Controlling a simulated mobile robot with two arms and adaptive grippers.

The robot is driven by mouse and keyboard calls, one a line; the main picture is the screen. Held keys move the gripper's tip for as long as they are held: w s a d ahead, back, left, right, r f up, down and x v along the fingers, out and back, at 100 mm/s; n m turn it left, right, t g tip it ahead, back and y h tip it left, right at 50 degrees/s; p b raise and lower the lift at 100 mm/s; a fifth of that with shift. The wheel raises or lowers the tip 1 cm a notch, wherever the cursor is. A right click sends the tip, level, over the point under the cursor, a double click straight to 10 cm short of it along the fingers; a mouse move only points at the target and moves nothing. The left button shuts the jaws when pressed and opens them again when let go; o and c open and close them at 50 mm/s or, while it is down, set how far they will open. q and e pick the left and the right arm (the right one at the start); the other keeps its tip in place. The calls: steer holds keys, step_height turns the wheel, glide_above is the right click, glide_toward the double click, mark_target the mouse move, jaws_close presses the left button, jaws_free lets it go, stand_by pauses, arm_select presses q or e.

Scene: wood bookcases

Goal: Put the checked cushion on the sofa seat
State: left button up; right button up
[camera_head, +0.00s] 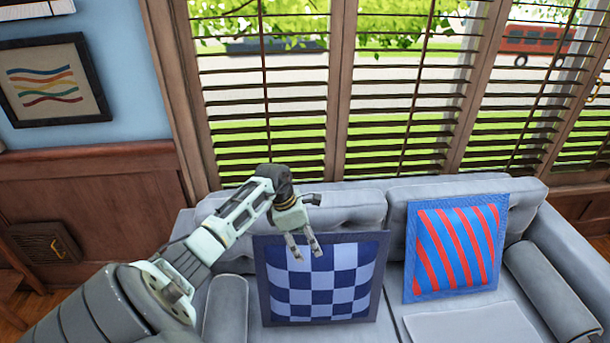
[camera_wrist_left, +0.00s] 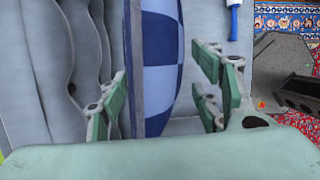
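The checked cushion (camera_head: 325,283), dark and light blue squares with a dark blue border, stands upright on the left part of the grey sofa seat (camera_head: 394,318), by the backrest. My left gripper (camera_head: 304,250) is at the cushion's upper edge, with its fingers pointing down. In the left wrist view the checked cushion (camera_wrist_left: 160,62) lies between the widely spread fingers of the left gripper (camera_wrist_left: 158,105). Gaps show on both sides, so it is open and not clamped on the cushion. My right gripper is not in view.
A red and blue striped cushion (camera_head: 453,250) leans on the right half of the backrest. Window blinds (camera_head: 262,110) rise behind the sofa. A patterned rug (camera_wrist_left: 285,18) shows beside the sofa in the wrist view.

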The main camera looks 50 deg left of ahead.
arm_select(q)
steer(key=v, duration=1.2)
stand_by(1.0)
